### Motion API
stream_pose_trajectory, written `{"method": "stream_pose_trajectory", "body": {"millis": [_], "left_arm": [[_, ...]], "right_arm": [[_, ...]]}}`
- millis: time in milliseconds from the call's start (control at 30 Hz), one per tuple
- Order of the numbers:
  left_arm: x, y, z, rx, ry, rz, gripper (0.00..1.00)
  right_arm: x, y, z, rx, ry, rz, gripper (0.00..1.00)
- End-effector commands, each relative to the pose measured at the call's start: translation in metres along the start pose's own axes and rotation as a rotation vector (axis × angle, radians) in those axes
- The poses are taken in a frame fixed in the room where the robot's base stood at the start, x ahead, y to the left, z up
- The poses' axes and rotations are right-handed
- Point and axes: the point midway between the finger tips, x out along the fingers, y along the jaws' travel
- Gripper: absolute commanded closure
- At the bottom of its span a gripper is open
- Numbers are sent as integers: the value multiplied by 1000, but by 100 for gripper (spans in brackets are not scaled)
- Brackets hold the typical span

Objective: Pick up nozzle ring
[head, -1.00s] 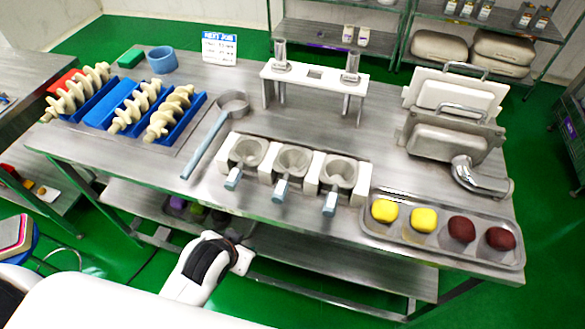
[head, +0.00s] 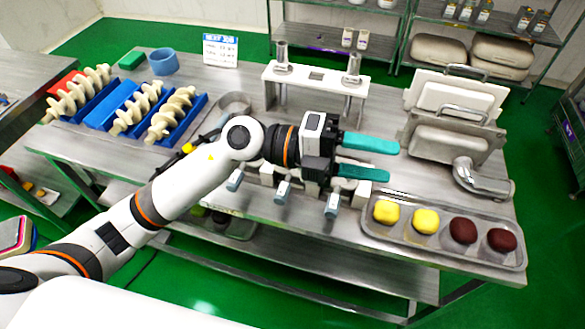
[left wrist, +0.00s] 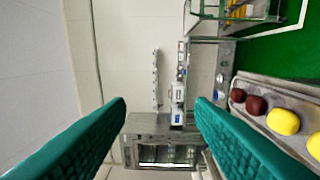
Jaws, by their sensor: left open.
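My left gripper (head: 391,160) is open, with two teal fingers pointing right above the front middle of the steel table. It hovers over the row of white holders (head: 362,192) and hides most of the grey cups in them. Blue-grey cup handles (head: 283,191) stick out at the front. A metal ring (head: 236,101) lies left of the arm, partly covered by it. I cannot tell which is the nozzle ring. In the left wrist view, nothing is between the open fingers (left wrist: 160,102). My right gripper is not in view.
A steel tray (head: 375,229) with yellow and dark red pieces is at the front right. A white stand (head: 316,75) is behind the gripper. Steel parts with a bent pipe (head: 480,180) are at right. Blue trays (head: 110,112) with screws are at left.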

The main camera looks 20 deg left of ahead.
Motion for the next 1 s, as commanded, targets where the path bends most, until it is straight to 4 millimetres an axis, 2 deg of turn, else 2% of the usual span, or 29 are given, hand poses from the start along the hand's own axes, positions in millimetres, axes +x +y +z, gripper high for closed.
{"method": "stream_pose_trajectory", "body": {"millis": [67, 100, 167, 200, 300, 400, 500, 633, 833, 1000], "left_arm": [[-12, -34, -3, 68, -86, -274, 51], [-23, -52, -6, 86, -116, -418, 51], [-47, -75, -16, 101, -139, -627, 51], [-66, -86, -23, 104, -142, -760, 51], [-114, -102, -42, 89, -117, -1045, 51], [-153, -106, -56, 61, -77, -1248, 51], [-178, -104, -63, 37, -43, -1367, 51], [-187, -112, -65, 19, -31, -1421, 51], [-182, -147, -64, 18, -33, -1422, 51], [-178, -166, -64, 21, -32, -1419, 51]], "right_arm": [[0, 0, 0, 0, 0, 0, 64], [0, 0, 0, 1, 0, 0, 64], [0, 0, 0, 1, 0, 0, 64], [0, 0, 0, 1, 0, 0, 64], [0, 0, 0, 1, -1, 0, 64], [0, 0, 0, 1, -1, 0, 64], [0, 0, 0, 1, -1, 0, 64], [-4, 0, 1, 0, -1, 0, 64], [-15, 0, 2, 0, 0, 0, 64], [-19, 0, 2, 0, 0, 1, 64]]}}
